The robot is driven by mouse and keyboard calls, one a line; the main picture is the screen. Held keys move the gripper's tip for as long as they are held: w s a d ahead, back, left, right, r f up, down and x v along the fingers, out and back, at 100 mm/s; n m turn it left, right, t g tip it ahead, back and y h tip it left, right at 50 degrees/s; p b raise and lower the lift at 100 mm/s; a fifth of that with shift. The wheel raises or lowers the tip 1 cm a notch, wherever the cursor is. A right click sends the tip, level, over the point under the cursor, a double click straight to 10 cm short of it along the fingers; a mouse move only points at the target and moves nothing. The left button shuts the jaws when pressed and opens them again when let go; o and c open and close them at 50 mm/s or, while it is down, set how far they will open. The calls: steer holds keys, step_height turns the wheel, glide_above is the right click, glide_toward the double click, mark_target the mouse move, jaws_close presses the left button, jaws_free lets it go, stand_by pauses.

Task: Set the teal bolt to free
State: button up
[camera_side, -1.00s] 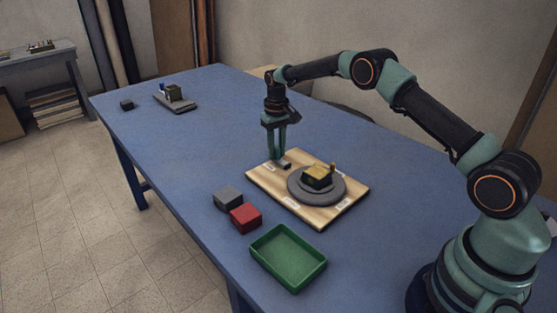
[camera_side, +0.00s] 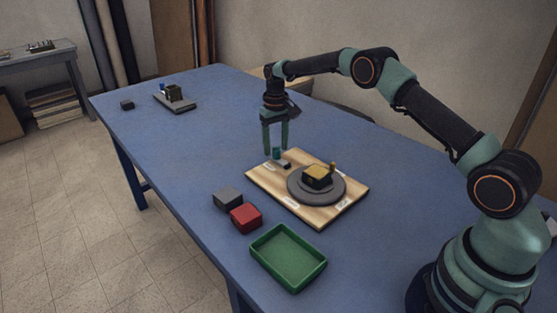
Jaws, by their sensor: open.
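The teal bolt (camera_side: 276,153) shows as a small teal knob by a short dark grey piece (camera_side: 284,164) at the far left corner of a wooden board (camera_side: 322,218). My gripper (camera_side: 275,150) is open, pointing down, with its two fingers apart above and around the knob. I cannot tell whether a finger touches it. Small white labels lie on the board, one near the bolt (camera_side: 268,168); their writing is too small to read. A round grey disc (camera_side: 305,198) on the board carries a dark block with a yellow top (camera_side: 317,175) and a small yellow peg (camera_side: 333,168).
A grey block (camera_side: 228,199), a red block (camera_side: 246,218) and an empty green tray (camera_side: 262,259) stand left of and in front of the board. The blue table (camera_side: 200,150) is otherwise clear there.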

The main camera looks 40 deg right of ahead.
step_height(320, 180, up, 11)
steer(key=shift+f, duration=0.15)
stand_by(0.4)
step_height(320, 180, up, 7)
steer(key=t, duration=0.1)
glide_above(276, 148)
steer(key=s+a, duration=0.2)
steer(key=s, duration=0.1)
steer(key=s+a+r+n+t, duration=0.1)
steer(key=s+a+r+t, duration=0.1)
steer(key=s+r, duration=0.45)
steer(key=s+a+f+t, duration=0.1)
steer(key=s+f, duration=0.1)
steer(key=s, duration=0.7)
steer(key=s+a+f+n+t, duration=0.1)
steer(key=s+f, duration=0.1)
steer(key=s, duration=0.7)
steer(key=shift+s+a+f+t, duration=0.2)
steer(key=shift+s+a+t, duration=0.1)
steer(key=shift+s+a, duration=0.1)
